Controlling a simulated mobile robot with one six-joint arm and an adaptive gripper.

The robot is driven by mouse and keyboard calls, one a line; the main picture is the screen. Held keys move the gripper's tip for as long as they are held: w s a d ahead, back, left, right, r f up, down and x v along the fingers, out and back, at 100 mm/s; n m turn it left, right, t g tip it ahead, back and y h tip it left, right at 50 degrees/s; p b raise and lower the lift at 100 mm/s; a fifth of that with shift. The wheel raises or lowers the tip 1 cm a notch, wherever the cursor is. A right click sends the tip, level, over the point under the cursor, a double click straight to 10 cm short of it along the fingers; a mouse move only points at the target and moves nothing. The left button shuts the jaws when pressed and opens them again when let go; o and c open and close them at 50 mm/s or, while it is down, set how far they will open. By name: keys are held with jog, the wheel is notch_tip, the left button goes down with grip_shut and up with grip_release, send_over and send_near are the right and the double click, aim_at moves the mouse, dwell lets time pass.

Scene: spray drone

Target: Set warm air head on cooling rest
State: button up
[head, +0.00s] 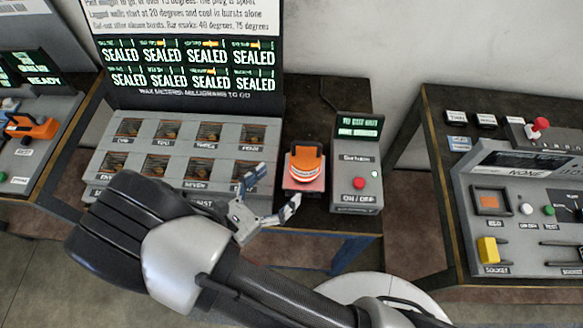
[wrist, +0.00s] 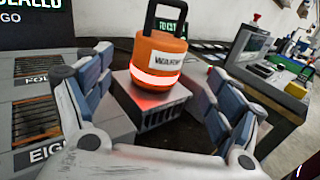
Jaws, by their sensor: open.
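The warm air head (head: 304,165) is an orange cylinder with a pale band and a dark top. In the wrist view the warm air head (wrist: 158,62) shows a black loop handle and a label starting "WARM". It stands upright on a small grey slotted block (wrist: 150,112), whose top glows red around it. The block (head: 304,186) bears no readable name, so I cannot tell whether it is the cooling rest. My gripper (head: 271,190) is open and empty, at the front left of the head. In the wrist view its fingers (wrist: 160,85) stand either side of the block, apart from the head.
A grey panel of several slotted wells (head: 185,150) lies left, under a display reading "SEALED" (head: 180,65). A control box (head: 357,165) with a red button and "ON / OFF" stands close on the right. Another bench (head: 470,270) with instruments stands beyond a gap.

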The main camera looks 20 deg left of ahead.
jog(key=w+d+r+m+g+h, duration=0.1)
jog(key=d+r+m+g+h, duration=0.1)
jog(key=d+r+m+g, duration=0.6)
jog(key=w+d+r+m+g+h, duration=0.1)
jog(key=d+r+m+g, duration=0.35)
jog(key=d+m, duration=0.35)
jog(key=s+d+r+m+y, duration=0.7)
jog(key=d+r+m+y, duration=0.3)
jog(key=m, duration=0.5)
jog(key=shift+s+d+r+t+y, duration=0.3)
jog(key=shift+d+t, duration=0.15)
jog(key=shift+d, duration=0.65)
jog(key=shift+c, duration=0.4)
